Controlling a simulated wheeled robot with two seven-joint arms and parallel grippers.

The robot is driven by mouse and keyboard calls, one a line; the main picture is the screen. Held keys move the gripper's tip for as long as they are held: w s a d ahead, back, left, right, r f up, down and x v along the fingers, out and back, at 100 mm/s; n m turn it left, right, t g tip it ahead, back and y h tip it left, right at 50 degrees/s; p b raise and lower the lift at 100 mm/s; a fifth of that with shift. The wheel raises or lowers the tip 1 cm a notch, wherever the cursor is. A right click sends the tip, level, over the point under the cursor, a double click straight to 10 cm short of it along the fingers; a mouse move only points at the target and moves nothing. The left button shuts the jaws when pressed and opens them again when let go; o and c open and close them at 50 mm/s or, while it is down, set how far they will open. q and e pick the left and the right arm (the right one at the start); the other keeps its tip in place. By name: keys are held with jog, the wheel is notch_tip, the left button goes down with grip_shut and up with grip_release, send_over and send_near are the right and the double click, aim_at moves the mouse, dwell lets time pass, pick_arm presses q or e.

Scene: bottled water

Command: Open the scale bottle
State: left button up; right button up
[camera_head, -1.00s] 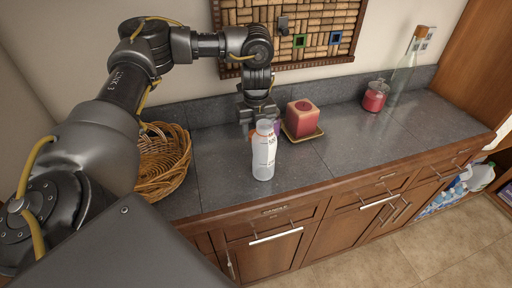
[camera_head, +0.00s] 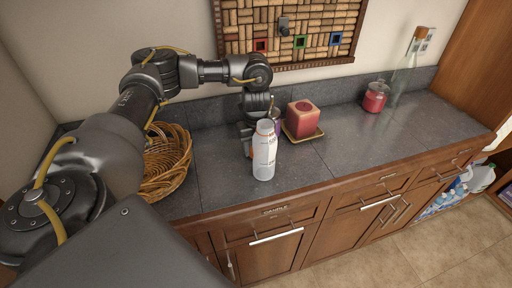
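The scale bottle (camera_head: 264,152) is a white, translucent bottle with printed markings. It stands upright near the front edge of the dark countertop. My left gripper (camera_head: 250,142) points down just behind and to the left of the bottle's top. The bottle hides part of the gripper, so I cannot tell whether the fingers touch it or how far apart they are. My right gripper is not in view.
A wicker basket (camera_head: 165,163) stands left of the bottle. A red candle (camera_head: 302,118) sits on a small tray (camera_head: 318,135) behind it to the right. A red jar (camera_head: 375,97) and a corked glass bottle (camera_head: 405,70) stand farther right. The counter's right front is clear.

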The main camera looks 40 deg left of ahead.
pick_arm(q)
jog(key=shift+f, duration=0.15)
jog(key=o, duration=1.1)
notch_tip(320, 180, up, 12)
jog(key=shift+r, duration=0.15)
